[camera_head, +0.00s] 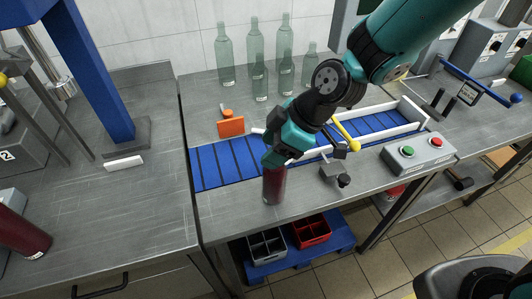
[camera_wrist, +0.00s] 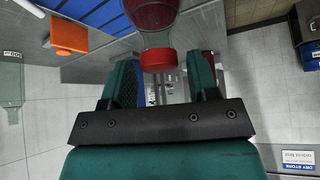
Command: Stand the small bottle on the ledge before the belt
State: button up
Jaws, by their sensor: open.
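The small bottle (camera_head: 274,186), with dark red contents, stands upright on the steel ledge (camera_head: 232,222) before the blue belt (camera_head: 222,166). My gripper (camera_head: 276,161) is directly above it and hides its top in the head view. In the wrist view the bottle (camera_wrist: 152,14) shows its clear neck and red cap (camera_wrist: 158,60). The open fingers of my gripper (camera_wrist: 162,72) lie on either side of the cap, with gaps visible. The bottle's base is out of the wrist view.
An orange block (camera_head: 231,127) stands at the belt's far edge, with several green glass bottles (camera_head: 257,74) behind. Right of the small bottle are a grey fixture (camera_head: 336,172), a yellow-ended lever (camera_head: 354,147) and a button box (camera_head: 418,153). Crates (camera_head: 266,245) sit below.

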jog(key=v, duration=1)
jog(key=s+d+r+m+h, duration=0.1)
jog(key=s+d+r+m, duration=0.1)
jog(key=s+m, duration=0.3)
jog(key=s+d+r+m+h, duration=0.1)
jog(key=s+d+r+m, duration=0.2)
jog(key=s, duration=0.7)
jog(key=shift+d+r+m+h+b, duration=0.3)
jog(key=shift+d+m+b, duration=0.15)
jog(key=shift+d+m, duration=0.5)
jog(key=shift+s+a, duration=0.15)
jog(key=shift+a, duration=0.15)
